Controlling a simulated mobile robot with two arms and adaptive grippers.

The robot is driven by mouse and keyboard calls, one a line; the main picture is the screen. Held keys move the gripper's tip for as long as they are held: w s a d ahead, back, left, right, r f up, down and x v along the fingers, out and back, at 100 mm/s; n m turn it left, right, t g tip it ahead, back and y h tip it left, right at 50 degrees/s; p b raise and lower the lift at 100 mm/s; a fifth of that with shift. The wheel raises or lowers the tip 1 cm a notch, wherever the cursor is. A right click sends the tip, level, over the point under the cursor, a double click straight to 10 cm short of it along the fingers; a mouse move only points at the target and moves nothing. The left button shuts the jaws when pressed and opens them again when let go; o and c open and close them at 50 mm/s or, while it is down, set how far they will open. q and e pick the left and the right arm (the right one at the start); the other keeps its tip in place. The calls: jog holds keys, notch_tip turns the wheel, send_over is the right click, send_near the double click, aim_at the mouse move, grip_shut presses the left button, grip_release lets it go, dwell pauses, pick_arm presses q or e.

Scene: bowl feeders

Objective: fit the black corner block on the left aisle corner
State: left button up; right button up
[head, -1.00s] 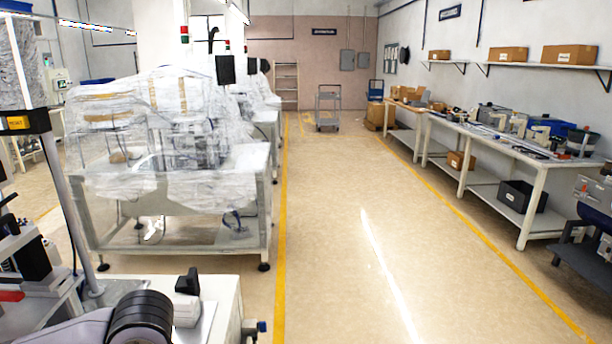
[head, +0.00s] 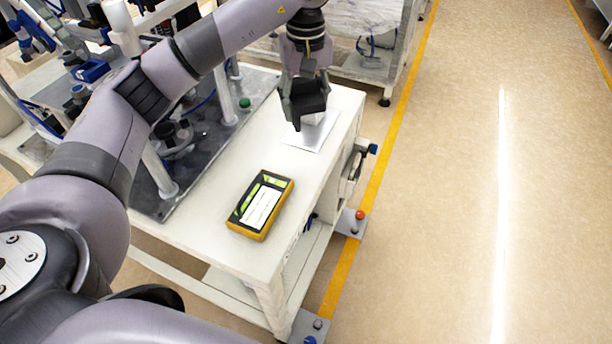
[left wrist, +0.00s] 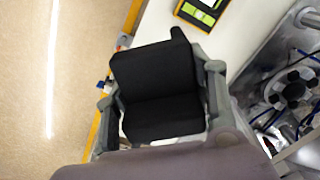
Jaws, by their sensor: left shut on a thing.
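My left gripper (head: 304,104) is shut on the black corner block (head: 310,98), over the far aisle-side end of the white bench (head: 225,205). In the left wrist view the block (left wrist: 160,90) fills the space between the fingers and shows two dark faces meeting at an edge. A pale piece on a thin grey plate (head: 300,136) shows just below the block; I cannot tell whether block and piece touch. The bench's near aisle-side corner (head: 268,278) is bare. My right gripper is not in view.
A yellow handheld device (head: 260,205) lies on the bench top. A machine with posts and hoses stands on a dark plate (head: 160,200) to the left. Small plates with a red knob (head: 360,215) and a blue knob (head: 310,340) sit low beside the bench. The aisle floor is clear.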

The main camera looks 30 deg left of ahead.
pick_arm(q)
jog(key=shift+w+a+r+n, duration=0.25)
jog(key=shift+w+a+n, duration=0.15)
jog(key=shift+w+n, duration=0.15)
notch_tip(320, 180, down, 16)
jog(key=shift+w+r+p, duration=0.1)
jog(key=shift+r+p, duration=0.1)
jog(key=shift+p, duration=0.45)
notch_tip(320, 180, down, 3)
jog(key=shift+f, duration=0.55)
jog(key=shift+f, duration=0.15)
jog(key=o, duration=0.7)
